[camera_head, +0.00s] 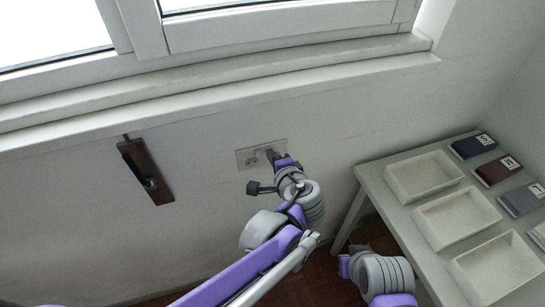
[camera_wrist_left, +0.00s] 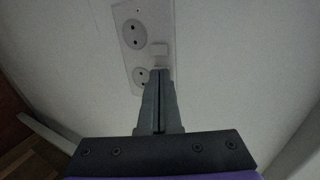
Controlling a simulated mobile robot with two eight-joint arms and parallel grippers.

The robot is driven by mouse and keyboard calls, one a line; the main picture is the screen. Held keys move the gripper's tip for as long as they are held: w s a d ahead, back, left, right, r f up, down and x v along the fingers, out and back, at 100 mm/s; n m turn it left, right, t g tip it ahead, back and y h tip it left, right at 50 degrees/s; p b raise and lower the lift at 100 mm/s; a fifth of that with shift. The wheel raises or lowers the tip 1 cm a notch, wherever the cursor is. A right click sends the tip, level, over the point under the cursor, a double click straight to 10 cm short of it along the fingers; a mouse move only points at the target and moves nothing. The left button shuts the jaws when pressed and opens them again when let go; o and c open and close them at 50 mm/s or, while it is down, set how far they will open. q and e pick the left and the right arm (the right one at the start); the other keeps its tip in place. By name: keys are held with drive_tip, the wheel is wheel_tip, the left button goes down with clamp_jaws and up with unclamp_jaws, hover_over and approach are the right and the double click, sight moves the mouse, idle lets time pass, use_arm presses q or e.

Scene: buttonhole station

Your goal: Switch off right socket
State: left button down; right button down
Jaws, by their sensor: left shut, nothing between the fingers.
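A pale socket plate (camera_head: 244,155) is on the wall below the window. One round socket (camera_head: 253,161) shows on its left part; my left gripper (camera_head: 270,153) covers much of the right part. In the left wrist view the plate (camera_wrist_left: 123,13) runs top to bottom, with two round sockets and a small light square switch (camera_wrist_left: 158,50) beside them. My left gripper's closed fingertips (camera_wrist_left: 159,72) lie over the plate next to the lower socket (camera_wrist_left: 140,75), just below that switch. They partly hide another light piece. I cannot tell whether they touch it. The gripper is empty.
A dark brown wall fixture (camera_head: 147,172) hangs left of the plate. The window sill (camera_head: 230,88) juts out above. A grey table (camera_head: 395,212) with several white trays and small labelled boxes stands at the right. My right arm (camera_head: 382,275) is by its front legs.

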use_arm(q)
drive_tip(key=shift+w+r, duration=0.15)
drive_tip(key=shift+r, duration=0.05)
use_arm(e)
drive_tip(key=shift+r, duration=0.15)
use_arm(q)
drive_tip(key=shift+r+p, duration=0.65)
drive_tip(key=shift+r, duration=0.1)
use_arm(e)
drive_tip(key=shift+w+r, duration=0.25)
drive_tip(key=shift+r, duration=0.4)
drive_tip(key=shift+s, duration=0.1)
